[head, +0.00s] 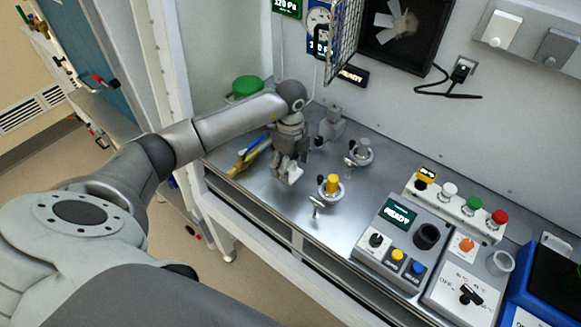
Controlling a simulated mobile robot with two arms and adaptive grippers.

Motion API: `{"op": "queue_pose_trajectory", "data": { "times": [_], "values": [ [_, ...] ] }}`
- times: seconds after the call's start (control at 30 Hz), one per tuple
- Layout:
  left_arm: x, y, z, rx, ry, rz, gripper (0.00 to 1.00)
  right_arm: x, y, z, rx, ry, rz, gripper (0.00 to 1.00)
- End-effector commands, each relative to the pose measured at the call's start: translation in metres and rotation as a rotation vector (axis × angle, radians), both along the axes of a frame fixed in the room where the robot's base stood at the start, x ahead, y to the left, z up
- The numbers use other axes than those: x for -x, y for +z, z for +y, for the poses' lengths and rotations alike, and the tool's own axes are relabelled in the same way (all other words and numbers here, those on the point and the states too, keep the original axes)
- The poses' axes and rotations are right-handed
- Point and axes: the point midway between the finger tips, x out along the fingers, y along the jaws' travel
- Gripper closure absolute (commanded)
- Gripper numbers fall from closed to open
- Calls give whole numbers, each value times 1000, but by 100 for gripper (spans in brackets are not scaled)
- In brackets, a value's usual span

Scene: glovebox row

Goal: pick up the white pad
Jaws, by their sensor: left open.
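My left gripper (288,164) points down over the steel worktop, in the middle of the head view. It is open. A small white piece, which looks like the white pad (294,174), shows right at its fingertips. The fingers hide part of it, and I cannot tell whether it lies between them or just below, or whether they touch it. My right gripper is not in view.
A yellow-topped valve fitting (332,184) and a grey round fitting (360,153) stand right of the gripper. A yellow tool (243,160) lies to its left, near a green round lid (247,86). A control box (395,238) fills the front right.

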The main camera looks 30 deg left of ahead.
Motion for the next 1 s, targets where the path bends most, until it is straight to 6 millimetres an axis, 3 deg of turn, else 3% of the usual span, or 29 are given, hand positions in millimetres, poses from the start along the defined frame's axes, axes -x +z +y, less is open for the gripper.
{"op": "queue_pose_trajectory", "data": {
  "times": [0.2,0.6,1.0],
  "values": [
    [0,-1,0,0,-1,-1,32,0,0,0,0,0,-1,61],
    [0,-1,0,0,0,-1,81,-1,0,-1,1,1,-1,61],
    [-1,7,0,0,0,-5,81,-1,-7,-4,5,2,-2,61]
  ]
}}
